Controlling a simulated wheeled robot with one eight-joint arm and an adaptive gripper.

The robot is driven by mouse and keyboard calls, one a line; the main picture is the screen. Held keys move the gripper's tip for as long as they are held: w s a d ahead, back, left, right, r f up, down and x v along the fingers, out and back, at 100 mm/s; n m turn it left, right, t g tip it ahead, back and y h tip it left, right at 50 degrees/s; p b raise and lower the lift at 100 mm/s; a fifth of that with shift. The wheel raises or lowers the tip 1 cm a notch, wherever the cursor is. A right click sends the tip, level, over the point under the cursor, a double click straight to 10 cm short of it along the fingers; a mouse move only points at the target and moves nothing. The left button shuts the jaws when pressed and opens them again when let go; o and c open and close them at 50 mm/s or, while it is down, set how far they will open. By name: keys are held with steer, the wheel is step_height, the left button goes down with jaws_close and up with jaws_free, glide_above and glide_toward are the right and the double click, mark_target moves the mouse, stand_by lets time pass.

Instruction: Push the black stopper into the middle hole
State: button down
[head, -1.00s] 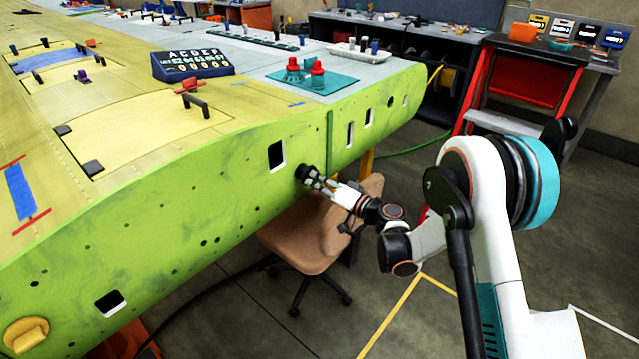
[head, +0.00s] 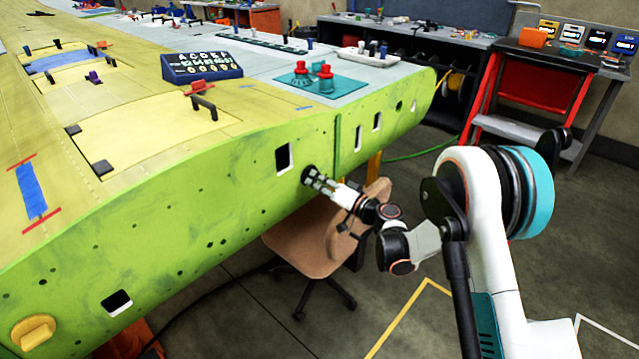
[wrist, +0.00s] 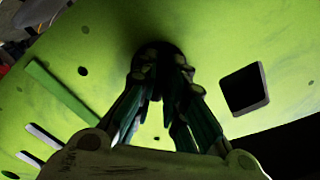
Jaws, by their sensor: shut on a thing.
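The black stopper (head: 308,174) is at the green side face of the wing (head: 225,200), just right of and below a squarish cutout (head: 283,158). My gripper (head: 315,179) is shut on the stopper, fingers pointing at the face. In the wrist view, the stopper (wrist: 160,50) is a dark round shape between the fingertips of my gripper (wrist: 160,72), against the green face. The hole behind it is hidden by the stopper and fingers. I cannot tell how deep it sits.
A brown chair (head: 305,245) stands below my gripper, close to the wing. A yellow knob (head: 33,333) sticks out of the face at lower left. Slots (head: 358,138) lie to the right. The floor (head: 445,315) near my arm is clear.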

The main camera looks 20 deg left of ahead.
steer(key=shift+w+a, duration=0.1)
steer(key=shift+a, duration=0.15)
steer(key=c, duration=1.6)
jaws_free()
steer(key=shift+o, duration=0.2)
steer(key=shift+d, duration=0.1)
steer(key=v, duration=1.2)
